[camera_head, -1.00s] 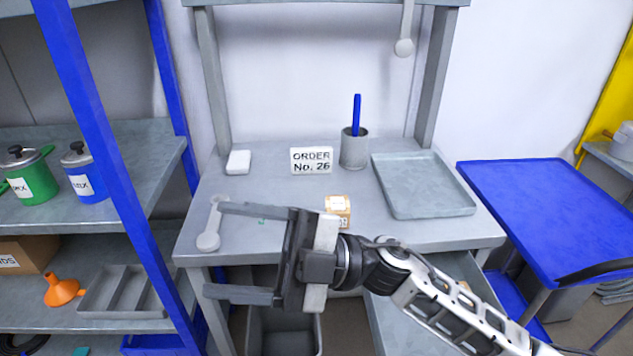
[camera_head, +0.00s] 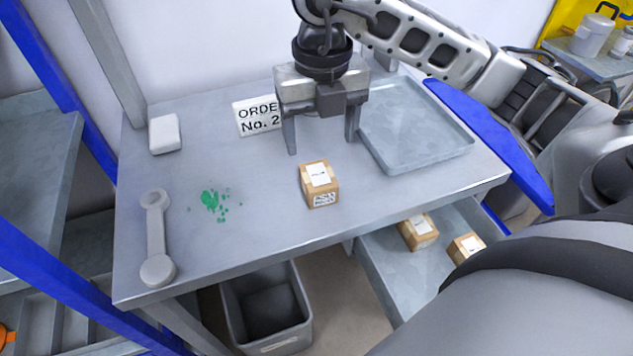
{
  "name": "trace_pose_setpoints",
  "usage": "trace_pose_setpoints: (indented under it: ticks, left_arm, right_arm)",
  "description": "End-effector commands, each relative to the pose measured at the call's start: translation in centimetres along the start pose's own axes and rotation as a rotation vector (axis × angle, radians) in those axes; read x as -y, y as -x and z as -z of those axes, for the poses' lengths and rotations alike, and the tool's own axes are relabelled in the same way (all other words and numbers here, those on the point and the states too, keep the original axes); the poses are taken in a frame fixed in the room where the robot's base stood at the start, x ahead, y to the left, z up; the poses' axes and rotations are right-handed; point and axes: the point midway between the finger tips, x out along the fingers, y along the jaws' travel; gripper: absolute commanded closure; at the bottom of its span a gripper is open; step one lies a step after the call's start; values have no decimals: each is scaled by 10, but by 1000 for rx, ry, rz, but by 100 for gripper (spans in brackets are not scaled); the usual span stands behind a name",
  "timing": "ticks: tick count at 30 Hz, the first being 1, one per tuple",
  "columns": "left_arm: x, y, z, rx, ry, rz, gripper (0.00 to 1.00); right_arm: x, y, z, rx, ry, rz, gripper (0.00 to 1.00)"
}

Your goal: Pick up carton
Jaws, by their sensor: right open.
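A small brown carton (camera_head: 319,184) with white labels on its top and front stands upright on the grey table (camera_head: 250,220), near its front edge. My right gripper (camera_head: 322,148) points down just behind and above the carton. Its two fingers are apart, with nothing between them, and they do not appear to touch the carton. Two more small cartons lie in the open drawer below the table, one carton (camera_head: 418,232) at left and another carton (camera_head: 466,248) at right. My left gripper does not show.
A grey tray (camera_head: 440,150) lies on the table's right. An order sign (camera_head: 257,117) stands behind the gripper, partly covered. A grey bin (camera_head: 268,310) stands below.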

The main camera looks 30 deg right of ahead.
Motion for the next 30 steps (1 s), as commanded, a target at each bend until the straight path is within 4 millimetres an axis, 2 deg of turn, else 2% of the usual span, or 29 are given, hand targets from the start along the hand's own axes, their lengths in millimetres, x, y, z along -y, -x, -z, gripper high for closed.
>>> trace_pose_setpoints:
  ticks: [3, 13, 21, 30]
  left_arm:
    - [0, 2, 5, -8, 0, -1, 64]
    - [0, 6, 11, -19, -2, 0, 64]
    - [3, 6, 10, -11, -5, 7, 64]
    - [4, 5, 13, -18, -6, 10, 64]
  right_arm:
    - [1, -23, 1, -4, -1, 4, 29]
    - [-2, -50, 1, -4, 1, 0, 29]
    - [-5, -88, 1, -3, 1, 0, 29]
    - [-5, -94, 0, 0, 2, -2, 29]
